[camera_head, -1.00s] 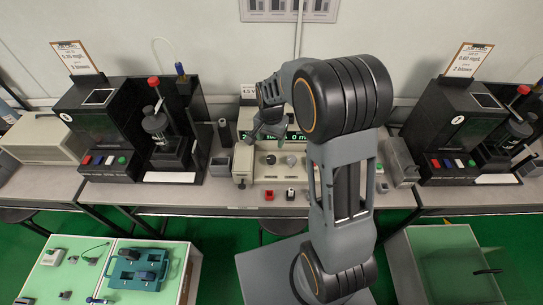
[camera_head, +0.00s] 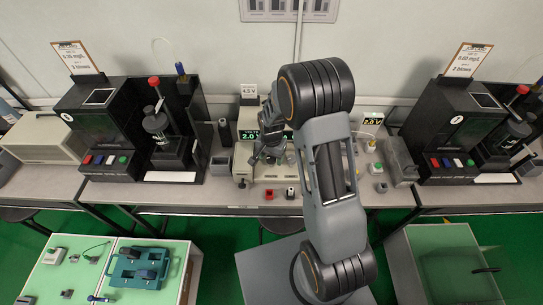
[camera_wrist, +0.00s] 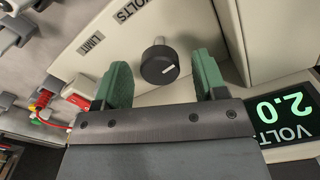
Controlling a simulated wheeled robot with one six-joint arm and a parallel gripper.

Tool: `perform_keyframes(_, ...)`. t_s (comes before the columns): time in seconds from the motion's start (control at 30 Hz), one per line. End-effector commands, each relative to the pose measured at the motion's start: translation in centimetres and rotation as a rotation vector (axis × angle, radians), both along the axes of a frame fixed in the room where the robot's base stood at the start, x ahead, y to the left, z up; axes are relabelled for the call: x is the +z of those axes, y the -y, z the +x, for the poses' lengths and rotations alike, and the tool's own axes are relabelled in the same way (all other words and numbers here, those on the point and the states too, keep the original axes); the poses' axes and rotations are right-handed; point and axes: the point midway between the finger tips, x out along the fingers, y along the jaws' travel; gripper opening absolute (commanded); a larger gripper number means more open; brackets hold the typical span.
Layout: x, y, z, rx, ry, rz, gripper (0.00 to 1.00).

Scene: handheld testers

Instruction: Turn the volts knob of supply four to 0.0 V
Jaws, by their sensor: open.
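The beige supply (camera_head: 243,160) stands on the bench at the middle, partly hidden by my arm. In the wrist view a round black knob (camera_wrist: 158,64) with a pale pointer line sits on its beige panel, with "VOLTS" and "LIMIT" labels beside it. A green display (camera_wrist: 288,112), seen rotated, reads 2.0 volts; in the head view its lit digits (camera_head: 249,135) also show 2.0. My gripper (camera_wrist: 163,78) is open, its green fingers on either side of the knob in the picture. I cannot tell whether they touch it. In the head view my gripper (camera_head: 262,158) is over the supply's front.
A card (camera_head: 248,90) stands behind the supply. Another instrument with a 2.0 V display (camera_head: 373,121) is at the right. Black test units (camera_head: 104,130) stand left and right. Small red (camera_head: 269,194) and dark blocks (camera_head: 290,193) lie at the bench's front edge.

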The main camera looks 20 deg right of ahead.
Motion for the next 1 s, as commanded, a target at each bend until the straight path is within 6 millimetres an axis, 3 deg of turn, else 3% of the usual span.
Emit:
perform_keyframes(0.07, 0.01, 0.00, 0.00, 0.000, 0.000, 0.000, 0.64)
perform_keyframes(0.57, 0.04, 0.01, -0.01, 0.000, 0.000, 0.000, 0.16)
perform_keyframes(1.0, -0.09, 0.01, 0.00, 0.128, 0.000, 0.000, 0.16)
